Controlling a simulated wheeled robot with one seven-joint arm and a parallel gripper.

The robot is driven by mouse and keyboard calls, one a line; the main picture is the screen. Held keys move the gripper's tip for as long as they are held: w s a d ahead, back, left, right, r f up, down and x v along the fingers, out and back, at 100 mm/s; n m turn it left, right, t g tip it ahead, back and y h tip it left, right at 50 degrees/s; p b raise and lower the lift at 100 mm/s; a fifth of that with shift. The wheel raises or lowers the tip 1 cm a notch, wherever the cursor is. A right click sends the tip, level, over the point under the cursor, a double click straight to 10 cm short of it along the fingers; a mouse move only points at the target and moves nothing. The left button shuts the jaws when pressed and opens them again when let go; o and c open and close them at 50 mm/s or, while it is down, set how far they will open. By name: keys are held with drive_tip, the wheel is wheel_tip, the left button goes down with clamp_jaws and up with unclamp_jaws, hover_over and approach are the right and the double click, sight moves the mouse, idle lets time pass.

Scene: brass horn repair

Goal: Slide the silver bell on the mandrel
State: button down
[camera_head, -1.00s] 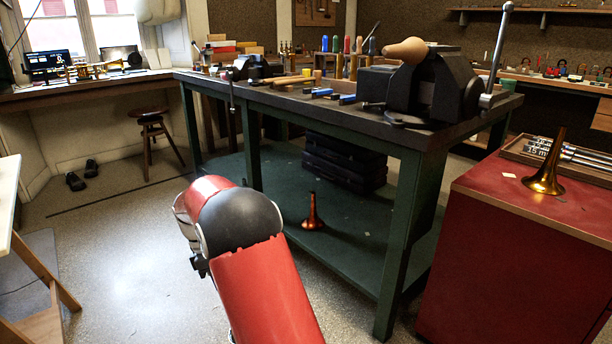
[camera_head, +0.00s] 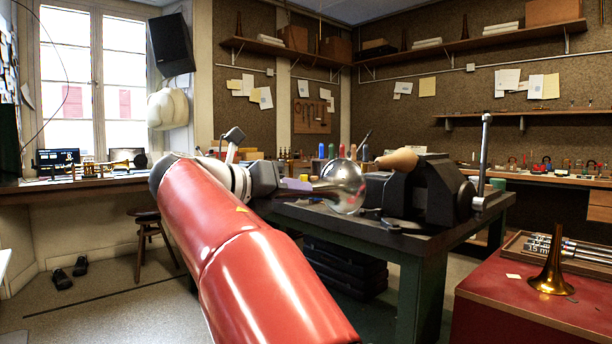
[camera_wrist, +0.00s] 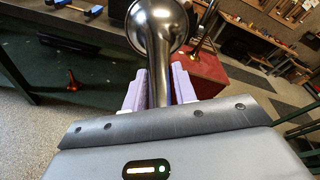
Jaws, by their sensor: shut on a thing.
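The silver bell (camera_head: 346,187) is shiny, with its wide flare facing right in the head view. My gripper (camera_head: 297,184) is shut on its narrow stem, with pale purple fingers on both sides. In the wrist view the bell's stem (camera_wrist: 160,75) runs between the fingers, and its flare shows at the top. The mandrel (camera_head: 398,159) has a rounded wooden tip pointing left and is held in the dark vise (camera_head: 430,190) on the bench. In the head view the bell is left of the mandrel tip, apart from it in the picture; their depth gap is hard to tell.
The workbench (camera_head: 385,241) carries upright coloured-handled tools behind the bell. A brass bell (camera_head: 552,272) stands on the red cabinet (camera_head: 500,300) at right, beside a tray of rods. The vise handle (camera_head: 484,150) sticks up.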

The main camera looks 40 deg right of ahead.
sight(341, 167)
drive_tip(key=shift+m+g+h, duration=0.4)
drive_tip(key=shift+g, duration=0.2)
drive_tip(key=s+r, duration=0.3)
drive_tip(key=r, duration=0.1)
drive_tip(key=shift+s+d, duration=0.25)
drive_tip(key=shift+s, duration=0.1)
drive_tip(key=shift+r+p, duration=0.2)
drive_tip(key=shift+p, duration=0.2)
drive_tip(key=shift+w+d+f+p, duration=0.15)
drive_tip(key=shift+d+p, duration=0.15)
drive_tip(key=shift+d, duration=0.85)
drive_tip(key=shift+w+d+r+p, duration=0.15)
drive_tip(key=shift+d+p, duration=0.1)
drive_tip(key=shift+d, duration=0.9)
drive_tip(key=shift+f, duration=0.1)
drive_tip(key=shift+w+d, duration=0.15)
drive_tip(key=shift+d, duration=2)
